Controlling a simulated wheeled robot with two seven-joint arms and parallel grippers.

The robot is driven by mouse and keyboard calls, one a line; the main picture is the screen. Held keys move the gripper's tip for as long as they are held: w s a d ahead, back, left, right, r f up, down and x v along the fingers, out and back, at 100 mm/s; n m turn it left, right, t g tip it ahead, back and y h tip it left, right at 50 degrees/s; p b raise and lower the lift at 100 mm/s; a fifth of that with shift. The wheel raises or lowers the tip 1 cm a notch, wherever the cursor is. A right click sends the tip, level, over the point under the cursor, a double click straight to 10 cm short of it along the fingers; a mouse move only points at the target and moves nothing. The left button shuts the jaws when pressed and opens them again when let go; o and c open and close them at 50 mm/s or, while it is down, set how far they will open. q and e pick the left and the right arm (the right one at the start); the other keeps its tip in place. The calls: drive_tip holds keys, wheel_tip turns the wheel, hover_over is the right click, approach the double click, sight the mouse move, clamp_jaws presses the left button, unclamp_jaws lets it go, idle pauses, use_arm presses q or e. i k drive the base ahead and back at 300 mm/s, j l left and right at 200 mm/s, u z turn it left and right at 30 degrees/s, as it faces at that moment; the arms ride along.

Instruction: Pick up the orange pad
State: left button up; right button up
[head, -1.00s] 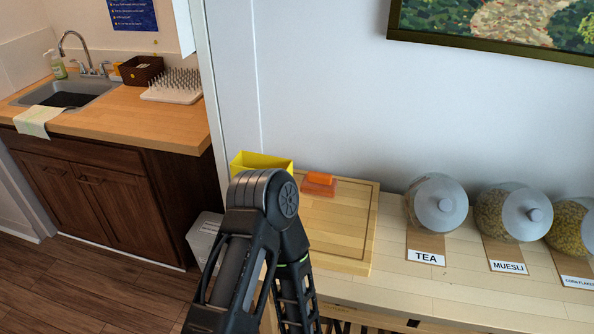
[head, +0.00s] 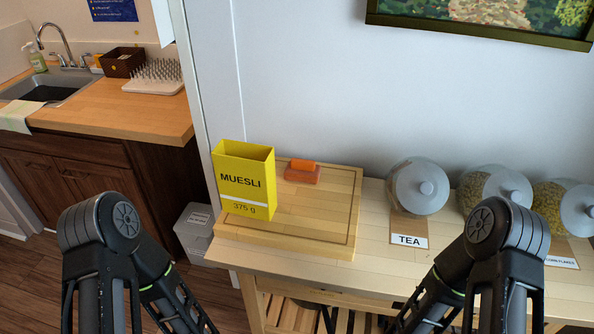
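The orange pad (head: 302,174) is a small block with a raised grip on top. It lies near the back edge of a wooden cutting board (head: 318,229) on the table, close to the wall. Both of my arms show in the lower part of the head view, left and right of the board, bending downward. Their grippers are below the picture edge, so neither gripper shows. Both arms are well in front of the pad and apart from it.
A yellow open muesli box (head: 243,180) stands on the board's left side, left of the pad. Glass jars, including the tea jar (head: 418,187), lean in a row to the right. A picture frame (head: 480,33) hangs above. The board's middle and right are clear.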

sight(299, 170)
drive_tip(key=u, duration=3.2)
drive_tip(key=i+l+z, duration=0.15)
drive_tip(key=i+z, duration=0.7)
drive_tip(key=i, duration=0.25)
drive_tip(key=i+j+z, duration=0.25)
drive_tip(key=i+z, duration=0.2)
drive_tip(key=i+l+z, duration=0.15)
drive_tip(key=i+z, duration=0.8)
drive_tip(key=i+j+z, duration=0.25)
drive_tip(key=i+z, duration=0.45)
drive_tip(key=i, duration=0.35)
drive_tip(key=z, duration=3.65)
